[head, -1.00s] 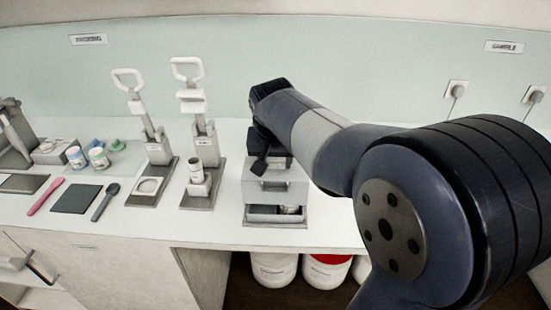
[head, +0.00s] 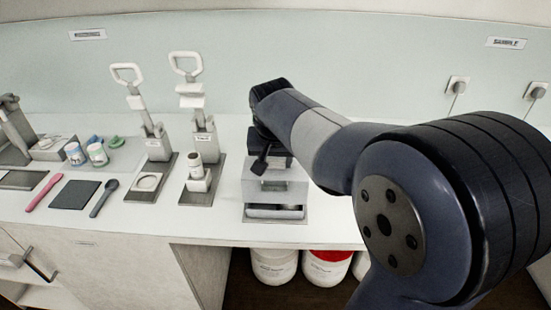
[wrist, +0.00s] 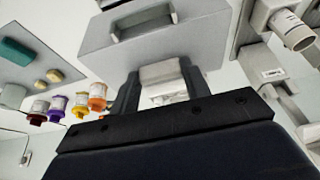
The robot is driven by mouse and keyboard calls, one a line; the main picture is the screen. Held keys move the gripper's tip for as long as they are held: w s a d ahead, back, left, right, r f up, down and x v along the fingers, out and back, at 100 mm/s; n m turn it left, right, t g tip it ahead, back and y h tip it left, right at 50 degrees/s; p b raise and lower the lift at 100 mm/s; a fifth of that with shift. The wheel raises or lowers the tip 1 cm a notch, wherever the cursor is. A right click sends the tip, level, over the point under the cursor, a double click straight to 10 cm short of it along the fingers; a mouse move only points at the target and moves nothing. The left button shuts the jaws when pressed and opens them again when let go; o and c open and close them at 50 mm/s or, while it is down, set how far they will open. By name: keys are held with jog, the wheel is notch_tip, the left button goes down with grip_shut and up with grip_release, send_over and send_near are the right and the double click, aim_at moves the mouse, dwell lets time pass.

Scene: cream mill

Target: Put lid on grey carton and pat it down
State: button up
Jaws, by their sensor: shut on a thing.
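My gripper (wrist: 160,84) is shut on a pale, blocky piece (wrist: 162,72) in the wrist view. I cannot tell whether this piece is the lid. Just beyond it is a grey box-like unit (wrist: 105,45) with a handle-shaped slot. In the head view my arm reaches over a grey unit (head: 262,190) with an open tray at its front, and the fingertips are hidden there. A small pale container (head: 195,172) stands on a lever press to the left. I cannot pick out the grey carton with certainty.
Two lever presses (head: 187,66) (head: 126,73) stand left of the grey unit. A pink spatula (head: 44,193), a dark mat (head: 74,196) and a dark spoon (head: 104,198) lie further left. Small jars (head: 97,154) stand behind them. White tubs (head: 273,265) stand under the counter.

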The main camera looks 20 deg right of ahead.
aim_at(275, 170)
jog(key=shift+f+b, duration=1)
jog(key=shift+f, duration=0.4)
jog(key=shift+f, duration=0.2)
dwell(0.3)
jog(key=shift+f, duration=0.3)
jog(key=shift+f+b, duration=0.3)
jog(key=shift+b, duration=0.2)
dwell(0.5)
jog(key=o, duration=1.3)
jog(key=shift+o, duration=0.3)
jog(key=o, duration=0.6)
